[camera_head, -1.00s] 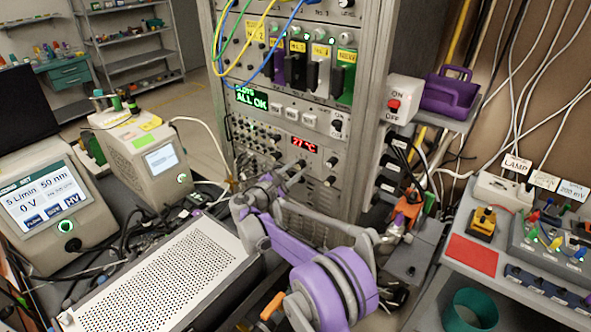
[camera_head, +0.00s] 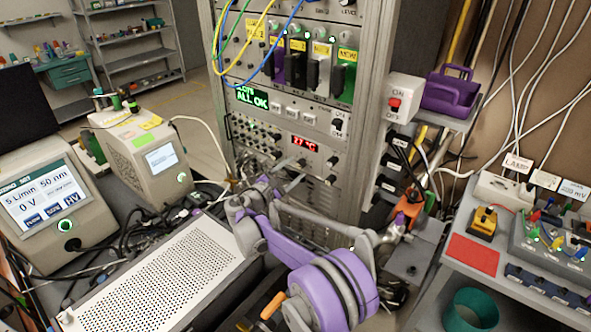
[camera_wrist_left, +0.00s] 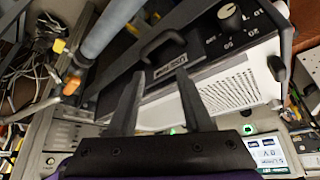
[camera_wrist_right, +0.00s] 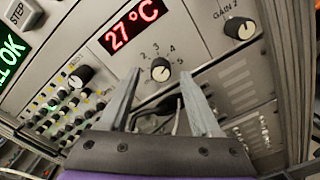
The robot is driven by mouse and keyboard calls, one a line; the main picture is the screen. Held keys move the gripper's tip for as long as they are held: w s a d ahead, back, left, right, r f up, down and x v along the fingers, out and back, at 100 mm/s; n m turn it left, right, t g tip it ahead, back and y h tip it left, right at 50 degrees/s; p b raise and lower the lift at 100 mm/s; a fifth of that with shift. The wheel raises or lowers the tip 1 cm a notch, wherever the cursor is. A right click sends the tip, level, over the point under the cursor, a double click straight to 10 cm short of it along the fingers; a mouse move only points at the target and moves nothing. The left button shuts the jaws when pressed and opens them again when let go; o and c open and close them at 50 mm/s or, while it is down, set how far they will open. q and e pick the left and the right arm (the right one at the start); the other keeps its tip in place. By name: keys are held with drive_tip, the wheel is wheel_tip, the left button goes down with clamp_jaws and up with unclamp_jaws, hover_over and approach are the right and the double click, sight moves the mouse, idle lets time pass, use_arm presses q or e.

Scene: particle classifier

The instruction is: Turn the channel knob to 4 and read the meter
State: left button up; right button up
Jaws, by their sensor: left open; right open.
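The channel knob (camera_wrist_right: 160,70) is a small black knob with a pale top, ringed by numbers including 2, 3, 4 and 5; I cannot tell which one its pointer marks. My right gripper (camera_wrist_right: 160,78) is open, and the knob shows between its fingertips, apparently clear of both. In the head view my right gripper (camera_head: 288,182) is small, in front of the lower rack panel. A red display (camera_wrist_right: 134,24) above the knob reads 27 °C; it also shows in the head view (camera_head: 303,144). My left gripper (camera_wrist_left: 158,80) is open and empty before a dark box.
A gain knob (camera_wrist_right: 240,27) and small switches flank the channel knob. A perforated white-topped box (camera_head: 160,275) lies in front of the rack. A touchscreen instrument (camera_head: 48,208) and a smaller one (camera_head: 140,155) stand left. A side shelf with a red mat (camera_head: 472,254) is right.

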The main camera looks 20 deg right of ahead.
use_arm(q)
drive_tip(key=shift+s+f+b, duration=0.3)
drive_tip(key=shift+f+b, duration=0.05)
drive_tip(key=shift+f, duration=0.25)
drive_tip(key=shift+s+f+b, duration=0.25)
drive_tip(key=shift+f+b, duration=0.1)
drive_tip(key=shift+f, duration=0.2)
use_arm(e)
drive_tip(key=v, duration=0.9)
drive_tip(key=shift+s+a, duration=0.15)
drive_tip(key=s+d+f+m+g+y, duration=0.2)
drive_tip(key=s+d+m+g+y, duration=0.4)
drive_tip(key=s+d, duration=0.7)
drive_tip(key=s+a+f+m+y, duration=0.2)
drive_tip(key=s+f+m, duration=0.1)
drive_tip(key=s, duration=0.5)
drive_tip(key=s+a+f+m+y, duration=0.2)
drive_tip(key=s+f+m+y, duration=0.1)
drive_tip(key=s, duration=0.6)
drive_tip(key=s+a+f+m+y, duration=0.2)
drive_tip(key=s+m, duration=0.3)
drive_tip(key=s, duration=0.3)
drive_tip(key=shift+s+a+f+t+y, duration=0.3)
drive_tip(key=shift+s+f+y, duration=0.1)
drive_tip(key=shift+f+y, duration=0.25)
